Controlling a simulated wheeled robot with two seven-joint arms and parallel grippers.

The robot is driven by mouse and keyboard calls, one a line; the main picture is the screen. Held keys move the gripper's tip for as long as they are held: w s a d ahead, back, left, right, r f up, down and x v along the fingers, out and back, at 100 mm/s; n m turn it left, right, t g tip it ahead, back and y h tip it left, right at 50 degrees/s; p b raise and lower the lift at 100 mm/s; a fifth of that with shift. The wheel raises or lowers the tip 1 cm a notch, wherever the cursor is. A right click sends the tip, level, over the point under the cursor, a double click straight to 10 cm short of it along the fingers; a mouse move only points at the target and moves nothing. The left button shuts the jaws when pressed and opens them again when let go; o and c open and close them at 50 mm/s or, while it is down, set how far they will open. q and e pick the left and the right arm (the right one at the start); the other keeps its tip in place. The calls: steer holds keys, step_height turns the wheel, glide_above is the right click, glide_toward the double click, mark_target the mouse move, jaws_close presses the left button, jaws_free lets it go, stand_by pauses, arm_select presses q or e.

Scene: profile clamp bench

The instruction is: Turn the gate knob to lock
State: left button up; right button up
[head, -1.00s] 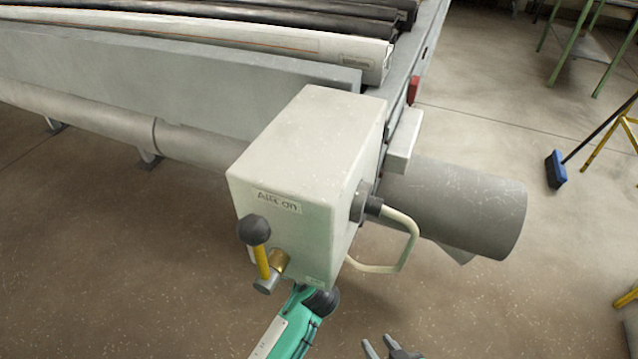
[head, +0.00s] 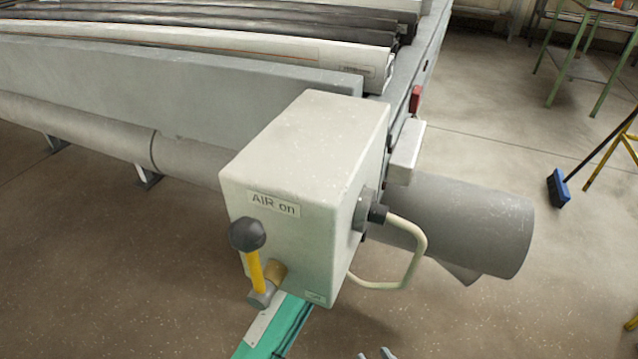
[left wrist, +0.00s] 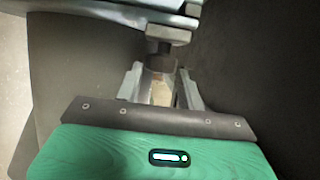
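In the head view a pale box (head: 310,160) labelled "AIR on" stands at the bench corner. A lever with a black ball (head: 248,235) and yellow stem is on its front. I cannot tell which part is the gate knob. My left arm runs under the box, hiding its gripper there. In the left wrist view my left gripper (left wrist: 160,82) has its fingers apart, either side of a short round piece (left wrist: 160,65) below a grey fitting (left wrist: 168,35); contact is unclear. My right gripper (head: 375,354) shows only its separated tips at the bottom edge, empty.
Long profiles (head: 200,45) lie on the bench. A blue broom (head: 558,188) stands at right. The floor in front is clear.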

arm_select(q)
steer(key=shift+w+a, duration=0.1)
steer(key=shift+w, duration=1.2)
arm_select(e)
steer(key=shift+w+r+t, duration=0.3)
steer(key=shift+r+t, duration=0.1)
steer(key=shift+r, duration=0.1)
arm_select(q)
steer(key=shift+c, duration=0.2)
steer(key=c, duration=0.6)
arm_select(e)
steer(key=shift+f, duration=0.1)
